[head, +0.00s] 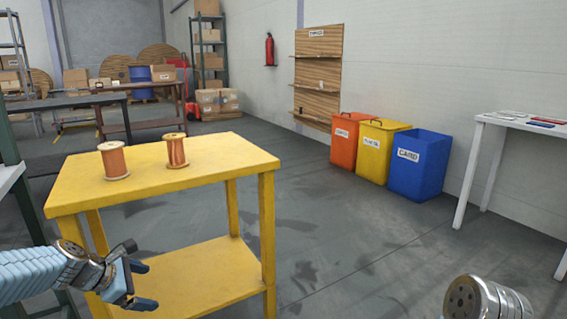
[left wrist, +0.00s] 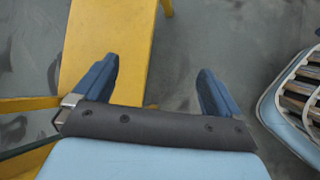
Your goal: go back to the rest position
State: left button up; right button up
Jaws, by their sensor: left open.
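My left gripper (head: 141,284) is low at the left of the head view, in front of the yellow table (head: 160,165) and below its top. Its two blue fingers are apart, with nothing between them. In the left wrist view the open left gripper (left wrist: 158,85) shows part of the yellow table beyond its left finger. At the lower right of the head view only a metal part of my right arm (head: 480,300) shows; its gripper is out of view. Two copper-coloured spools stand upright on the table, a left one (head: 114,161) and a right one (head: 177,151).
The yellow table has a lower shelf (head: 190,285). Orange (head: 345,140), yellow (head: 378,155) and blue (head: 420,168) bins stand along the wall. A white table (head: 520,122) is at the right. The floor between the yellow table and the bins is clear.

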pick_arm(q)
jog(key=s+d+f+m+g+y+p, duration=0.1)
jog(key=s+d+f+m+g, duration=0.25)
jog(key=f, duration=0.65)
jog(key=s+d+f+m, duration=0.3)
jog(key=d+f+m, duration=0.3)
jog(key=f, duration=0.4)
jog(key=s+d+f+m+g, duration=0.1)
jog(key=s+d+f+m, duration=0.4)
jog(key=s, duration=0.3)
jog(key=s+d+f+m+g+p, duration=0.1)
jog(key=s+d+f+m, duration=0.4)
jog(key=s+d, duration=0.2)
jog(key=shift+s+d+f, duration=0.2)
jog(key=shift+s+f, duration=0.15)
jog(key=shift+s, duration=0.2)
jog(key=shift+m+g, duration=0.25)
